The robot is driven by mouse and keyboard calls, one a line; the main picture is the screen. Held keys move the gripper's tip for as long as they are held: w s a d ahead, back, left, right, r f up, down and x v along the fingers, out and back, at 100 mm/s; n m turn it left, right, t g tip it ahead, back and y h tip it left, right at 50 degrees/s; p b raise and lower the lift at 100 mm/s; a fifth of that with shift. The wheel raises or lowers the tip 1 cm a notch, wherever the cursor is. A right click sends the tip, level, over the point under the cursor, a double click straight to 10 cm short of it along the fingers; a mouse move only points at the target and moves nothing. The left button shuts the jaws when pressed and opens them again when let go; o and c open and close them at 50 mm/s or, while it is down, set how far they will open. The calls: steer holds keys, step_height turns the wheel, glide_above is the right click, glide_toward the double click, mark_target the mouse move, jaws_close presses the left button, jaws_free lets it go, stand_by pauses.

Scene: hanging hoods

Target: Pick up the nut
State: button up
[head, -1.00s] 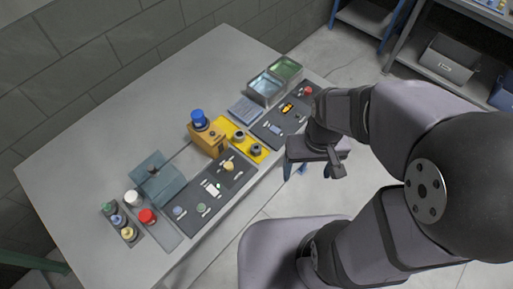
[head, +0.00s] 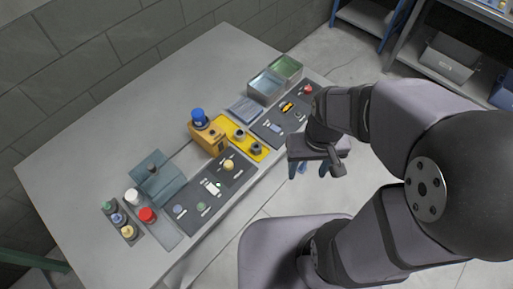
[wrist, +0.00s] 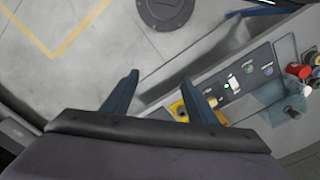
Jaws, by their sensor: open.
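No part is clearly recognisable as the nut at this size. Two small dark round parts, one of them (head: 256,149), sit on the yellow plate (head: 228,126) near the table's right-hand edge, and could be nuts or fittings. My gripper (wrist: 160,78) is open and empty, with its two blue fingers apart over the floor side of the table edge in the wrist view. In the head view the fingers hang below the wrist, to the right of the yellow plate and beyond the edge. The yellow plate is partly hidden behind a finger in the wrist view.
An orange block with a blue knob (head: 198,116) stands beside the yellow plate. Dark trays (head: 212,188) with small parts line the edge. The table's far left is clear.

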steer(key=n+b, duration=0.4)
steer(key=b, duration=0.3)
glide_toward(256, 144)
steer(key=s+f, duration=0.2)
steer(key=shift+w+f+p, duration=0.25)
steer(key=shift+f+p, duration=0.55)
steer(key=shift+f, duration=0.75)
steer(key=shift+w+f+p, duration=0.2)
steer(key=shift+f+p, duration=0.6)
steer(key=shift+f, duration=0.7)
steer(key=c, duration=1.3)
